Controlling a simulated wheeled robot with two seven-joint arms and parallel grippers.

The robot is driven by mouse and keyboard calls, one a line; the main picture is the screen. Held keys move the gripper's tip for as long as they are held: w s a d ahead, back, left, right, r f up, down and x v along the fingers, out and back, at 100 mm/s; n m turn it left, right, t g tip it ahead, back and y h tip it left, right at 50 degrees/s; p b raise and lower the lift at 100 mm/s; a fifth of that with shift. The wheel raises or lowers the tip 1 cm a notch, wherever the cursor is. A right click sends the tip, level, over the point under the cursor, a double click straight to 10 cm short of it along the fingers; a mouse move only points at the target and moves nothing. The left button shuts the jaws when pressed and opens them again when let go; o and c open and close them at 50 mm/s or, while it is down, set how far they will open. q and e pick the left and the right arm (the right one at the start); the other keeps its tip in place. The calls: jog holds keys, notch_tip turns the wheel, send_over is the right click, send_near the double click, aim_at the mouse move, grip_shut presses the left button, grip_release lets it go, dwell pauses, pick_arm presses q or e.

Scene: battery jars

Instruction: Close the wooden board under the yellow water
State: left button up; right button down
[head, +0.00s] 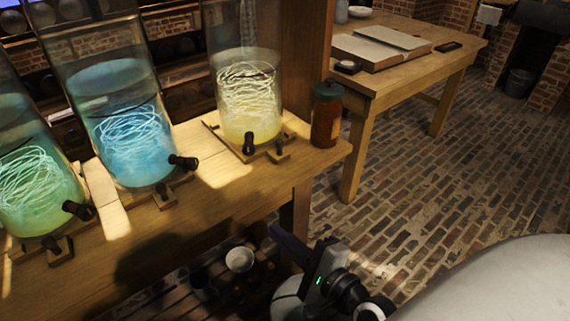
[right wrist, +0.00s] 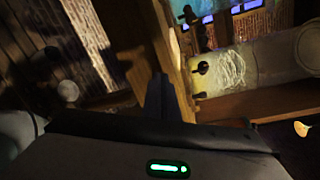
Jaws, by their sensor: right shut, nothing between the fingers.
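The jar of yellow water (head: 250,92) stands at the right end of the long wooden table, with a dark tap low on its front. The wooden board (head: 212,128) lies under it, with a small piece with a dark knob (head: 279,150) at its front edge. The jar also shows sideways in the right wrist view (right wrist: 236,68) with its tap (right wrist: 203,67). My right gripper (head: 275,231) is shut and empty, below and in front of the table edge, apart from the board. It also shows in the right wrist view (right wrist: 158,84). My left gripper is not in view.
Jars of blue water (head: 135,140) and green water (head: 40,190) stand to the left. A reddish-brown lidded jar (head: 326,118) stands close right of the yellow one. A white bowl (head: 239,259) sits below the table. A second table (head: 385,85) holds a book. The brick floor between is clear.

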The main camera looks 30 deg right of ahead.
jog(key=w+d+r+m+t+h+b, duration=0.2)
jog(key=d+r+m+h, duration=0.25)
jog(key=d+m, duration=0.75)
pick_arm(q)
jog(key=p, duration=0.3)
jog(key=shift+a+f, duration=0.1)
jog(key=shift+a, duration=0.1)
pick_arm(e)
jog(key=m, duration=0.4)
send_near(282, 148)
jog(key=shift+h, duration=0.45)
jog(key=x, duration=0.6)
jog(key=shift+w+a, duration=0.25)
jog(key=shift+w, duration=0.05)
